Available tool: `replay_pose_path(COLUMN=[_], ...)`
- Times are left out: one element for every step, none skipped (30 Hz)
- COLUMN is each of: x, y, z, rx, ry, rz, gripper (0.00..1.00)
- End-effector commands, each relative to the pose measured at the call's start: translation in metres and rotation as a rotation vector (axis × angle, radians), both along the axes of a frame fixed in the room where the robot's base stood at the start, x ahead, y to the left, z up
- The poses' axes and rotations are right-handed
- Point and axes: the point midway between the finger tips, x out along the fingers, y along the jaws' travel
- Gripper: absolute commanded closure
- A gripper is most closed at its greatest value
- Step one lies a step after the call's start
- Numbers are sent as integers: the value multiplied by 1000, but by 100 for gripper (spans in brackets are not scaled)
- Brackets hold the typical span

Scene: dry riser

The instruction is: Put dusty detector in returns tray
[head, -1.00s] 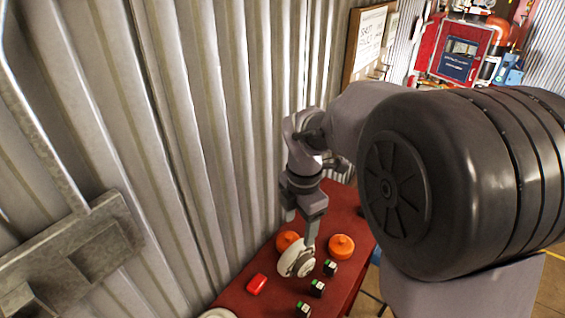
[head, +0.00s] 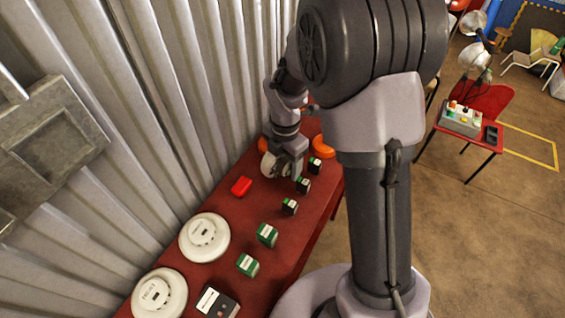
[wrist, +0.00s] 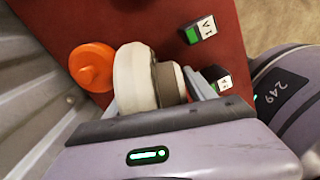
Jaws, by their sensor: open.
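A round off-white detector with a grey-brown dirty face (head: 270,166) is at my gripper (head: 284,161), over the red table's far part. In the wrist view the detector (wrist: 134,80) is tilted on edge, close in front of the gripper body. My gripper is open, with a finger beside the detector. Whether the detector rests on the table or touches the fingers is not clear. I cannot make out a returns tray for certain.
The red table (head: 225,205) runs along a corrugated wall. A smaller red table with a grey box (head: 461,120) and a dark holder (head: 491,135) stands at right.

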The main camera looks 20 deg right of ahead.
Motion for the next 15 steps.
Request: replay_pose_path(x=[0, 0, 0, 0, 0, 0, 0, 0, 0, 0, 0, 0, 0, 0, 0], y=[0, 0, 0, 0, 0, 0, 0, 0, 0, 0, 0, 0, 0, 0, 0], z=[-4, -3, -2, -1, -1, -1, -1, -1, -1, -1, -1, -1, -1, -1, -1], rx=[0, 0, 0, 0, 0, 0, 0, 0, 0, 0, 0, 0, 0, 0, 0], ry=[0, -1, -1, -1, -1, -1, -1, -1, -1, -1, -1, -1, -1, -1, -1], rz=[0, 0, 0, 0, 0, 0, 0, 0, 0, 0, 0, 1, 1, 1, 1], gripper=[36, 36, 36, 36, 36, 40, 46, 52, 60, 66, 72, 80, 85, 91, 99])
